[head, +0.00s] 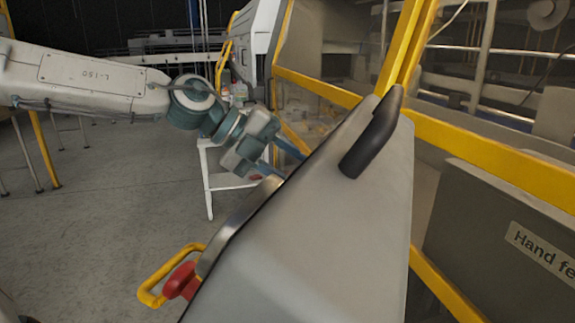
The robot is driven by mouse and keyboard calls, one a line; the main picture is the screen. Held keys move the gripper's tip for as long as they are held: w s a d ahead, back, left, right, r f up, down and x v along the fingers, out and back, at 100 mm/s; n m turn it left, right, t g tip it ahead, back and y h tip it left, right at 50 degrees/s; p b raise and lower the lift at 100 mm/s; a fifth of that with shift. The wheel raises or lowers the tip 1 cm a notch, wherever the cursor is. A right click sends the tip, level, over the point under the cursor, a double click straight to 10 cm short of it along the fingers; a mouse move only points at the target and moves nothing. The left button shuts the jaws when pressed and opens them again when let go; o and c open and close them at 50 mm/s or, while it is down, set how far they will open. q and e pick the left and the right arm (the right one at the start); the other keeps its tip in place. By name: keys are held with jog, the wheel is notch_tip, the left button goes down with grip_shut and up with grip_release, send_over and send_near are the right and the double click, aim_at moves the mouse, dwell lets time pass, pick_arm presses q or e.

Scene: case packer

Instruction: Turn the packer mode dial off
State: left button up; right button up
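The packer mode dial is not visible. A grey control box (340,215) with a black handle (372,132) fills the middle, seen from its side and back, so its front face is turned away to the left. My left gripper (292,167) reaches in from the left to that front side. Its two blue fingers stand apart, but their tips are hidden behind the box edge. I cannot see whether anything is between them. A red button (182,281) with a yellow guard (152,291) sticks out at the box's lower left. My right gripper is not in view.
Yellow frame bars (500,168) and clear panels of the machine stand behind and to the right. A grey panel labelled "Hand fe…" (545,250) is at the lower right. A white stand (212,185) is behind my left gripper. Floor at left is open.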

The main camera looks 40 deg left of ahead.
pick_arm(q)
jog(key=o, duration=1)
jog(key=shift+s+a+r+b, duration=0.2)
jog(key=shift+a+b, duration=0.05)
jog(key=shift+b, duration=0.15)
jog(key=b+v, duration=0.4)
jog(key=v, duration=0.6)
jog(key=shift+b, duration=0.3)
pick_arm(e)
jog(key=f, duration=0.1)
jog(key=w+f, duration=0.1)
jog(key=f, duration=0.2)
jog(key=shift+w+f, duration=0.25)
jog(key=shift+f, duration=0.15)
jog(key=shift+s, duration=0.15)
